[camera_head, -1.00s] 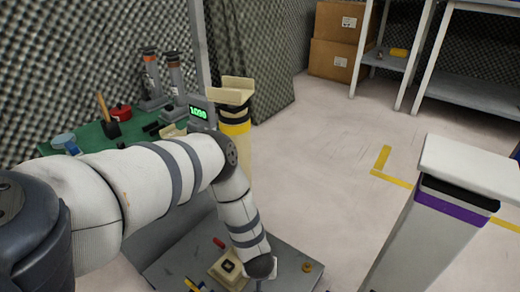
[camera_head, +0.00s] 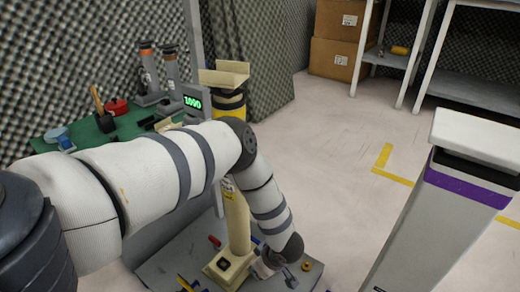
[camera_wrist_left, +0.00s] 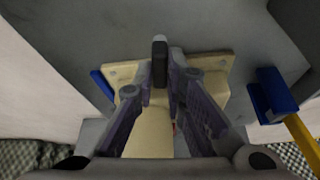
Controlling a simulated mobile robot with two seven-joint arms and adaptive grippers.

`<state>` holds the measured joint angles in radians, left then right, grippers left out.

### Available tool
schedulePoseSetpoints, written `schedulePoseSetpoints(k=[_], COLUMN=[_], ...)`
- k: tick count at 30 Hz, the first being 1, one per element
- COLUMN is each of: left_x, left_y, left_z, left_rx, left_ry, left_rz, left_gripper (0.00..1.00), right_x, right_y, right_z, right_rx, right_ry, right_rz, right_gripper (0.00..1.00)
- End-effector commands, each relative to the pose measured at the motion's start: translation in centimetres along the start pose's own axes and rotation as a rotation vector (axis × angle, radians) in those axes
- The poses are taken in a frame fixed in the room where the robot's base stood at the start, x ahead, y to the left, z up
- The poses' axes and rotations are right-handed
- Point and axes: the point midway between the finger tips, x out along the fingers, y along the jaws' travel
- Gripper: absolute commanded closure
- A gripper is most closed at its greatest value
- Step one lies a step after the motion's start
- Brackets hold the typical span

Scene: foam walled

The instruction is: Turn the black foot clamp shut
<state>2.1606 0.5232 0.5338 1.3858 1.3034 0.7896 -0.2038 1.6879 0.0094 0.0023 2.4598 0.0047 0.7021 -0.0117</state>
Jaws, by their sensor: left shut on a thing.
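A cream post stands on a square cream foot (camera_head: 232,268) on a grey plate, and the foot also shows in the left wrist view (camera_wrist_left: 215,66). My left gripper (camera_head: 282,272) is low beside the foot, on its right in the head view. In the left wrist view my left gripper (camera_wrist_left: 163,85) has its fingers closed in around a narrow black upright piece, the black foot clamp (camera_wrist_left: 160,58). In the head view my gripper and wrist cover this spot, so the clamp's angle cannot be told there. My right gripper is not in view.
A blue clamp with a yellow bar (camera_wrist_left: 275,95) lies right of the fingers in the wrist view. A green bench (camera_head: 95,135) with tools and a lit display (camera_head: 193,102) stands behind. A pale pillar with a purple band (camera_head: 465,187) stands at right. Open floor lies between.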

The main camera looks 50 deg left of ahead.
Motion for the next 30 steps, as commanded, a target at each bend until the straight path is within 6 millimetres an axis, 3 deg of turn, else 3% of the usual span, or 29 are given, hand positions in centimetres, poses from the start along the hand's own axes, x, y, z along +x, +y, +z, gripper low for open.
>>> schedulePoseSetpoints(k=[10,26,27,30], left_x=[0.03,-0.02,-0.02,-0.02], left_y=[0.08,0.07,0.07,0.07], left_z=[0.13,0.13,0.13,0.12], left_rx=[-0.117,-0.138,-0.138,-0.137], left_ry=[-0.004,-0.005,-0.005,-0.004], left_rz=[-0.048,-0.057,-0.057,-0.057], left_gripper=[1.0,1.0,0.86,0.68], right_x=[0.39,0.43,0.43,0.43], right_y=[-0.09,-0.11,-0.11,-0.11], right_z=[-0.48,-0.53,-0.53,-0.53], right_rx=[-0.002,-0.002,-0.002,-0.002], right_ry=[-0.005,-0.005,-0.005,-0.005], right_rz=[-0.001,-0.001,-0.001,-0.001], right_gripper=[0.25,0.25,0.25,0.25])
